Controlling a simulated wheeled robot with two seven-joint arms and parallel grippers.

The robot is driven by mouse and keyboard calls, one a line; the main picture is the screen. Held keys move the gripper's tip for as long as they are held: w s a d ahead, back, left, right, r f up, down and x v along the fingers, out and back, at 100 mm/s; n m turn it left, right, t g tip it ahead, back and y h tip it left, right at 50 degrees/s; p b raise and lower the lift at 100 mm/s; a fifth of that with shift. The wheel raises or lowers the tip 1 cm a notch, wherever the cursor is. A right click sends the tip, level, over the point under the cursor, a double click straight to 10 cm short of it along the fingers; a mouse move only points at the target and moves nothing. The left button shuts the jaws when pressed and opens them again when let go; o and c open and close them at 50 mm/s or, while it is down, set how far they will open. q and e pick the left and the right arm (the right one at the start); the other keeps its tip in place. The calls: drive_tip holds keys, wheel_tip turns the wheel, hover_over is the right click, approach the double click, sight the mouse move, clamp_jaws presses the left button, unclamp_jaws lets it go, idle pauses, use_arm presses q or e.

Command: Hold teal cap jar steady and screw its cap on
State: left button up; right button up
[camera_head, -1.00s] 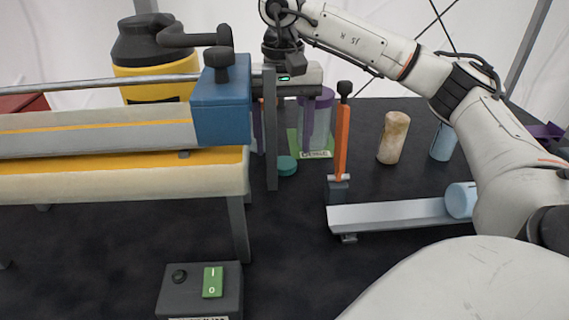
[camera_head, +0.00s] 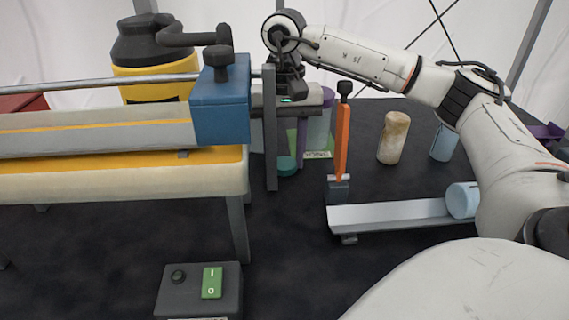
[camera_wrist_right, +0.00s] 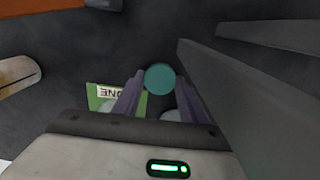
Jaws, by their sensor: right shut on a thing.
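The teal cap (camera_head: 287,165) is low on the dark table behind the grey post in the head view. It shows as a round teal disc (camera_wrist_right: 160,78) between the fingertips in the right wrist view. My right gripper (camera_head: 283,160) points down over it, with its purple-grey fingers on either side, shut on it. The post and the blue clamp hide part of the gripper in the head view. I cannot make out the teal cap's jar. My left gripper is not in view.
A clear jar with a purple lid (camera_head: 325,92) stands on a green mat (camera_head: 318,154) close to the right finger. An orange upright lever (camera_head: 342,140) stands in front. A grey post (camera_head: 270,130) and a blue clamp block (camera_head: 221,105) stand left. Tan (camera_head: 393,138) and light blue cylinders stand right.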

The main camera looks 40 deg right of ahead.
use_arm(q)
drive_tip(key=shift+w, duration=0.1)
use_arm(e)
drive_tip(key=shift+r, duration=0.1)
drive_tip(key=shift+r, duration=0.25)
wheel_tip(320, 180, up, 8)
drive_tip(key=p, duration=0.1)
wheel_tip(320, 180, up, 9)
drive_tip(key=p, duration=0.6)
hover_over(284, 163)
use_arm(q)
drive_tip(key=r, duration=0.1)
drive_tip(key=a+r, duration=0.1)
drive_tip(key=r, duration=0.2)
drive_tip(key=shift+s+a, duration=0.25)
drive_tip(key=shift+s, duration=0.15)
use_arm(e)
drive_tip(key=shift+r, duration=0.15)
